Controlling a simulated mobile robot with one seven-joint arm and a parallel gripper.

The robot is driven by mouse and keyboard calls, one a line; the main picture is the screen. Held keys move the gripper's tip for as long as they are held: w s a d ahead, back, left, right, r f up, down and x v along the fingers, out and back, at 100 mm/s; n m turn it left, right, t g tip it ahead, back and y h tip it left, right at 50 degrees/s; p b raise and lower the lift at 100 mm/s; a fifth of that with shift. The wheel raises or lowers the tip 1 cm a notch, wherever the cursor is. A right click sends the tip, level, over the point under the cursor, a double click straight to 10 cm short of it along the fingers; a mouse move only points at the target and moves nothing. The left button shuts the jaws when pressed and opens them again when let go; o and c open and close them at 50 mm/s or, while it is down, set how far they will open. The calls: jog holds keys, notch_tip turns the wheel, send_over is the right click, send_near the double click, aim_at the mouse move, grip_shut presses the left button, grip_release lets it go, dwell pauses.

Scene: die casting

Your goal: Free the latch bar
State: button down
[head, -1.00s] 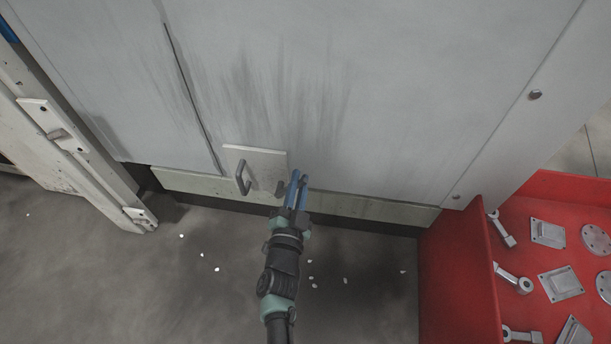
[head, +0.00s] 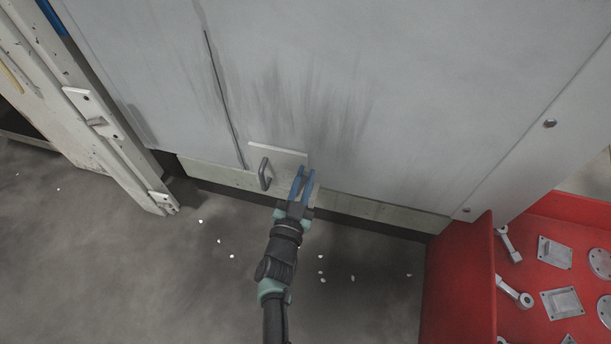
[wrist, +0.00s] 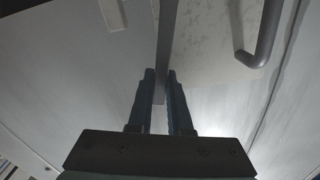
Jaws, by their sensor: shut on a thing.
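The latch bar (wrist: 168,45) shows in the wrist view as a thin grey strip running down between my fingers. My gripper (wrist: 160,85) is shut on the bar, one dark finger on each side. In the head view my gripper (head: 303,178) has blue fingers at the right edge of a pale plate (head: 288,157) low on the grey door. The fingers hide most of the bar there. A grey pull handle (head: 265,174) stands on the plate, left of my fingers. It also shows at the upper right of the wrist view (wrist: 264,40).
The grey door panel (head: 400,100) fills the upper middle. A red bin (head: 458,285) with metal castings stands close on the right. A white frame (head: 120,140) is on the left. Pale bits lie on the otherwise clear dark floor (head: 150,270).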

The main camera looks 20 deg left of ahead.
jog(key=c, duration=0.8)
grip_release()
jog(key=shift+c, duration=0.2)
jog(key=s+p, duration=0.4)
jog(key=s, duration=0.9)
jog(key=shift+p, duration=0.35)
